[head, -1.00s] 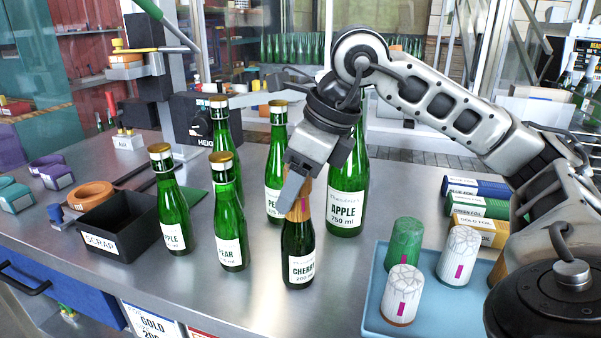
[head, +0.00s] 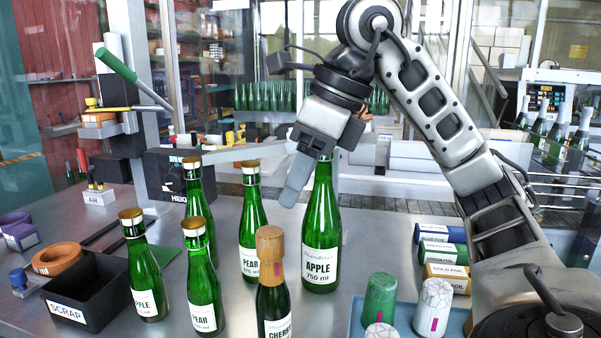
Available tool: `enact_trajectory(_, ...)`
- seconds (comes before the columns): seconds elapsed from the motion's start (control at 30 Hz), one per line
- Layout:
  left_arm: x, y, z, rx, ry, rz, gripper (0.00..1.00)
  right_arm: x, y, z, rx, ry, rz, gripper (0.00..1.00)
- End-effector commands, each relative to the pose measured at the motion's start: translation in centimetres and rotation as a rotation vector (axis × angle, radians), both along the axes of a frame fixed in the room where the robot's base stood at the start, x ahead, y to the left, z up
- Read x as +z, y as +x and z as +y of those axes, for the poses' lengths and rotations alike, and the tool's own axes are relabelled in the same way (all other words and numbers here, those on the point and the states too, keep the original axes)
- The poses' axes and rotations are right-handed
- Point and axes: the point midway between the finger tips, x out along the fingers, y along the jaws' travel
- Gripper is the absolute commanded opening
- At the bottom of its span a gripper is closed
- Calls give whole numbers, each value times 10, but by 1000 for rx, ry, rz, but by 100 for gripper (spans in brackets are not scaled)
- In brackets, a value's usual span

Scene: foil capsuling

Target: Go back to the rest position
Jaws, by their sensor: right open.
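My right gripper (head: 300,178) is open and empty. It hangs in the air above the bottles, in front of the upper part of the large apple bottle (head: 321,235), whose top it hides. The cherry bottle (head: 273,295) stands upright below it, with a gold-brown foil (head: 270,252) over its neck, apart from the gripper. Two pear bottles (head: 203,285) (head: 251,225), a small apple bottle (head: 143,270) and another green bottle (head: 197,205) stand to the left with gold tops. My left gripper is not in view.
A black scrap bin (head: 92,300) stands at the left. A blue tray (head: 357,312) with green and white foil caps (head: 380,298) is at the lower right. Foil boxes (head: 445,278) lie behind it. A press with a green lever (head: 117,65) stands at the back left.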

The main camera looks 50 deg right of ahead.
Motion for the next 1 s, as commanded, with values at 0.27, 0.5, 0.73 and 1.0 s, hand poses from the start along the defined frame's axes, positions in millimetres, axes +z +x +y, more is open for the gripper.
enact_trajectory(0.27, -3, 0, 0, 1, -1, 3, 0, -7, 2, 1, -1, -1, 2, 52)
enact_trajectory(0.5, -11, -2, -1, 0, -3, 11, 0, -43, 14, 7, -3, -3, 5, 52)
enact_trajectory(0.73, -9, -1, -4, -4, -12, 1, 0, -85, 30, 15, -2, -2, 5, 52)
enact_trajectory(1.0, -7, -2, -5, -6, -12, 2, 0, -102, 43, 22, 1, 2, -7, 52)
